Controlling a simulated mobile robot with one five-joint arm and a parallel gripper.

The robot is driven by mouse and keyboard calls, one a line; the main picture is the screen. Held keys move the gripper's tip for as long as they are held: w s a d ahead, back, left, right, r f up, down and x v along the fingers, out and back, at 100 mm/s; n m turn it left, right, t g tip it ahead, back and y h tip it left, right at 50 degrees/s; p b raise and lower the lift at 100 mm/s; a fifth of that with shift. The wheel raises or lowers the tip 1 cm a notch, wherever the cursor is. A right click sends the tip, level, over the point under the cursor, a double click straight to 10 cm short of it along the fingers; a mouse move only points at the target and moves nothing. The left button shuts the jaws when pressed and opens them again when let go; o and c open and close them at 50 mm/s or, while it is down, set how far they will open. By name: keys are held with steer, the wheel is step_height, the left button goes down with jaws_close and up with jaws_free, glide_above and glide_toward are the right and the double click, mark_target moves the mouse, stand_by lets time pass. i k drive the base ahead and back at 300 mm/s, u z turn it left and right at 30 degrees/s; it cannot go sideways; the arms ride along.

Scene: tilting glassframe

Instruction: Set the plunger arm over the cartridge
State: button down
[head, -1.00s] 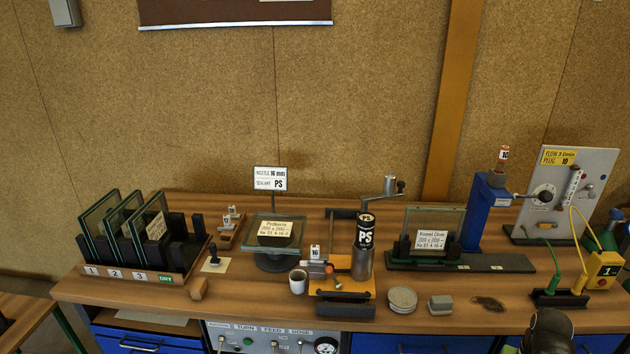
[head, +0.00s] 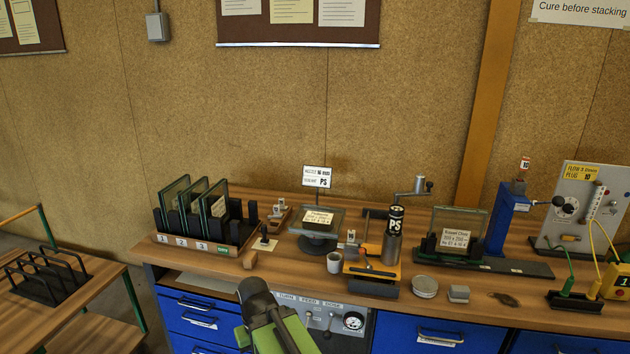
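The cartridge (head: 394,228) is a dark upright cylinder marked PS, standing in a yellow-based holder (head: 358,268) on the bench. The plunger arm (head: 408,193) is a grey metal bar with an upright post and a dark knob (head: 429,186) on its right. Its left end shows close above the cartridge's top in the picture. I cannot tell whether it is over the cartridge or behind it. Part of my green and black arm shows at the bottom, in front of the bench and left of the cartridge. My gripper's fingers do not show.
A rack of glass panes (head: 220,238) stands at the left, a turntable (head: 317,243) in the middle. A cup (head: 334,262), a round tin (head: 425,287) and a grey block (head: 459,293) sit near the front edge. A framed pane (head: 458,225) stands right of the cartridge.

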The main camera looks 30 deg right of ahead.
mark_target(419, 180)
steer(key=u, duration=0.15)
steer(key=i, duration=0.95)
steer(key=u, duration=0.15)
steer(key=k, duration=0.9)
steer(key=z, duration=0.2)
steer(key=i, duration=0.55)
steer(key=u, duration=0.05)
